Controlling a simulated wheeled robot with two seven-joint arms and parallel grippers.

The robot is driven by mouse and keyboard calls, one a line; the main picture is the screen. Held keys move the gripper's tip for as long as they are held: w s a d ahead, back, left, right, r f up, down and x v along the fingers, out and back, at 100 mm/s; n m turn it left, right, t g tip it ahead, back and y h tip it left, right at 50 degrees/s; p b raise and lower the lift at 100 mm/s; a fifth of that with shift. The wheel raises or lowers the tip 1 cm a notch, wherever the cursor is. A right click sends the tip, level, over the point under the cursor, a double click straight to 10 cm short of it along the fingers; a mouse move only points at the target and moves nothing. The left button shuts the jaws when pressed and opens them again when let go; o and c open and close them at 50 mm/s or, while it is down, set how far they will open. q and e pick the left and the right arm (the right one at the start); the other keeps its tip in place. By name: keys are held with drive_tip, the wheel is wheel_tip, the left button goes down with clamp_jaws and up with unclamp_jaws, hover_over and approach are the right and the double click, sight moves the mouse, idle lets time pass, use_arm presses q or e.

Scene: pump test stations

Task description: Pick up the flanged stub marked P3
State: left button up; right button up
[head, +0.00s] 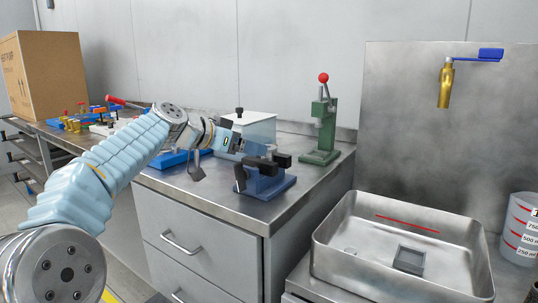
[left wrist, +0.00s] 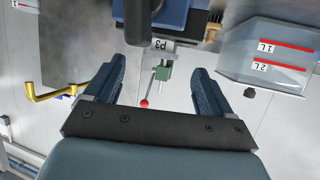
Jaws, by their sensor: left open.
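The label P3 shows in the left wrist view on a small grey-white piece, the flanged stub (left wrist: 160,45), in front of a blue vise (left wrist: 172,14). Only part of the stub shows, and I cannot tell how it is held. In the head view the blue vise (head: 265,183) stands near the bench's front edge, and I cannot make out the stub there. My left gripper (head: 240,150) is at the vise. In the left wrist view its two fingers (left wrist: 165,75) are apart, with the label between and just beyond their tips. My right gripper is not in view.
A green press (head: 322,130) with a red knob stands behind and right of the vise. A clear tank (head: 254,132) with litre marks is behind the gripper. A steel basin (head: 345,262) under a brass tap (head: 445,85) is at right. A cardboard box (head: 50,75) is far left.

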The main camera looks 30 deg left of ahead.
sight(267, 157)
use_arm(q)
drive_tip(key=x, duration=0.2)
drive_tip(key=p+x, duration=0.1)
drive_tip(key=x, duration=0.3)
drive_tip(key=shift+w+r+p, duration=0.3)
drive_tip(key=shift+w, duration=0.05)
drive_tip(key=c, duration=1.1)
drive_tip(key=shift+c, duration=1.1)
drive_tip(key=shift+r, duration=0.15)
